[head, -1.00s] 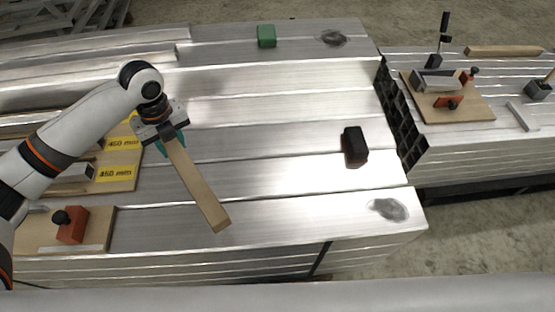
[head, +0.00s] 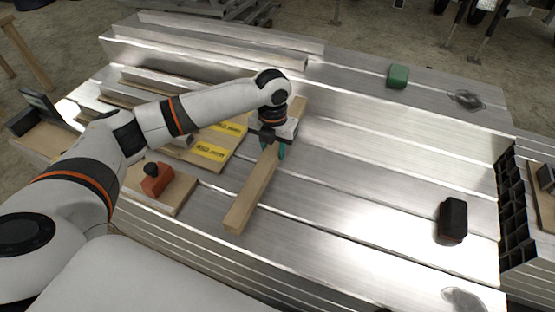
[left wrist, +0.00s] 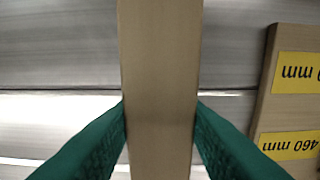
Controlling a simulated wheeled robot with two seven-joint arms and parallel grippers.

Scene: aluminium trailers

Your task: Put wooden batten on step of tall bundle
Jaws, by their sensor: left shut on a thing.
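The wooden batten (head: 254,188) is a long, pale square-edged bar, seen in the head view over the left-middle of the tall aluminium bundle (head: 365,190). My left gripper (head: 273,150) is shut on it, with green fingers on both sides. In the left wrist view the batten (left wrist: 160,70) runs straight between the green fingertips (left wrist: 160,125). Whether the batten touches the metal below cannot be told. The raised bars at the back of the bundle form a step (head: 215,55). My right gripper is not in view.
A board with yellow 460 mm labels (head: 210,151) lies close left of the batten. A board with a red block (head: 156,180) is nearer. The bundle's middle is clear.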

